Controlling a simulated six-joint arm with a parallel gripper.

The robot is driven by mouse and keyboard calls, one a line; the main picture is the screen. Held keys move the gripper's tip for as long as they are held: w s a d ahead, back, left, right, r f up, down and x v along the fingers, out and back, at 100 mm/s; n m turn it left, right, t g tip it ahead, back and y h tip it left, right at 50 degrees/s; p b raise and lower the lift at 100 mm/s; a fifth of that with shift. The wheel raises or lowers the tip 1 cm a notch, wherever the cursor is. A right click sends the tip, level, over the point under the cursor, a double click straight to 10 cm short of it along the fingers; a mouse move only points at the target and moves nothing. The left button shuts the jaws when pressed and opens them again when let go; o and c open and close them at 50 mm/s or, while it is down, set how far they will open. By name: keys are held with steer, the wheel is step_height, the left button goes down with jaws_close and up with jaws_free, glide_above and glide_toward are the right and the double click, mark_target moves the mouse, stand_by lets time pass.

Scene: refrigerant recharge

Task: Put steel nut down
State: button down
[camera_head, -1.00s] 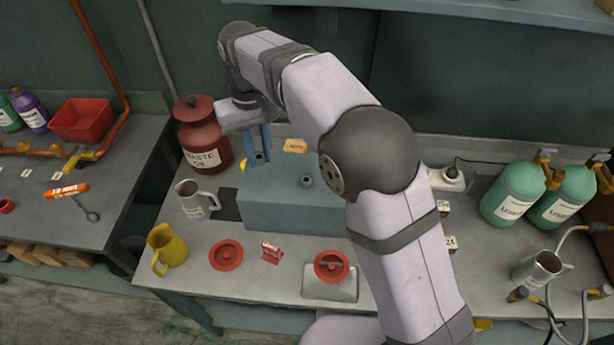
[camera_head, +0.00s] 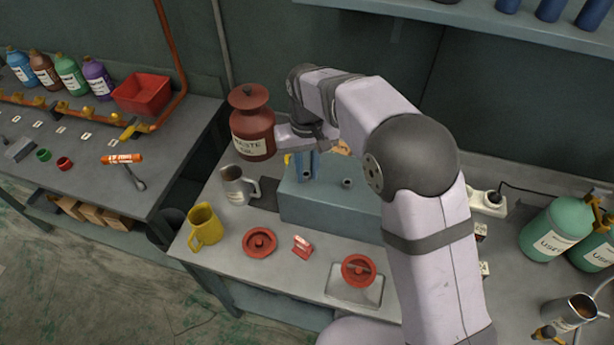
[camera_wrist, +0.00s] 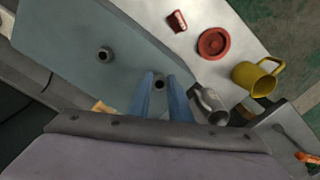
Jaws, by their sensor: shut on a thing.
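My gripper (camera_head: 306,172) has two blue fingers pointing down over the left part of the blue-grey box (camera_head: 330,212). In the wrist view my gripper (camera_wrist: 160,80) has its fingertips close together around a small dark-centred ring, which appears to be the steel nut (camera_wrist: 159,84). The nut also shows small at the fingertips in the head view (camera_head: 306,175). I cannot tell whether the nut touches the box top. A similar round fitting (camera_head: 347,183) stands on the box top to the right, apart from the fingers.
A waste oil jar (camera_head: 251,125) stands behind left, with a metal mug (camera_head: 235,187) and a yellow jug (camera_head: 204,228) nearer. Red discs (camera_head: 259,242) (camera_head: 358,270) and a small red item (camera_head: 302,247) lie in front.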

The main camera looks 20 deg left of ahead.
mark_target(306, 176)
steer(key=shift+f+p, duration=0.4)
steer(key=shift+f, duration=1.15)
steer(key=shift+f, duration=0.1)
steer(key=c, duration=1.6)
jaws_free()
step_height(306, 176, up, 12)
steer(key=shift+r+b, duration=0.15)
steer(key=shift+b, duration=1.05)
steer(key=shift+d, duration=0.1)
